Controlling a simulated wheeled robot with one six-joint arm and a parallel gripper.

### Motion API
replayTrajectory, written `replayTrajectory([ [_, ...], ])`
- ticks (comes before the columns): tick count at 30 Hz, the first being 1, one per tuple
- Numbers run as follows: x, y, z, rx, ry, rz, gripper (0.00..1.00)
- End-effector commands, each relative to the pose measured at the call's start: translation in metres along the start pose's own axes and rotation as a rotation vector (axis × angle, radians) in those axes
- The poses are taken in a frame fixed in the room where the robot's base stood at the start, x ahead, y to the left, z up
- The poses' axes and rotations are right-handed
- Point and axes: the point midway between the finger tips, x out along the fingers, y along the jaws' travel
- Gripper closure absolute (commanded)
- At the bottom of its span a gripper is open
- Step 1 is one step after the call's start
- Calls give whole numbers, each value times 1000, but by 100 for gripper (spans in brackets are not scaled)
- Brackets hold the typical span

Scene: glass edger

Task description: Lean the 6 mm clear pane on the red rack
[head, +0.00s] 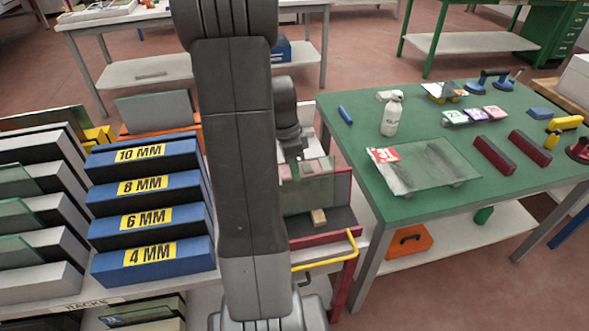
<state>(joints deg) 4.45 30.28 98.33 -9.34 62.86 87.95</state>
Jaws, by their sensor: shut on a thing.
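My gripper (301,165), partly hidden behind my dark arm, points down and is shut on a clear greenish glass pane (309,193). The pane is roughly upright over the red rack (325,239), right of my arm. I cannot tell whether its lower edge touches the rack, or read its thickness. A small wooden block (319,217) shows near its lower edge. Another clear pane (420,169) with a red-and-white sticker lies on the green table.
Blue racks labelled 4 to 10 MM (150,221) stand left of my arm, beside grey racks (38,243) with panes. The green table (371,119) holds a white bottle (391,114), dark red blocks (494,155) and suction lifters (490,82).

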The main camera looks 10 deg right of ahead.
Motion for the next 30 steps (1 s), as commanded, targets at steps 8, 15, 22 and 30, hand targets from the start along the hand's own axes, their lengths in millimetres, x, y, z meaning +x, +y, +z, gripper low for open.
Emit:
replayTrajectory([
  [8,4,-1,0,0,1,0,100],
  [15,7,-2,1,0,1,0,100],
  [22,7,-2,1,0,0,0,69],
  [30,4,-2,1,0,0,-1,69],
])
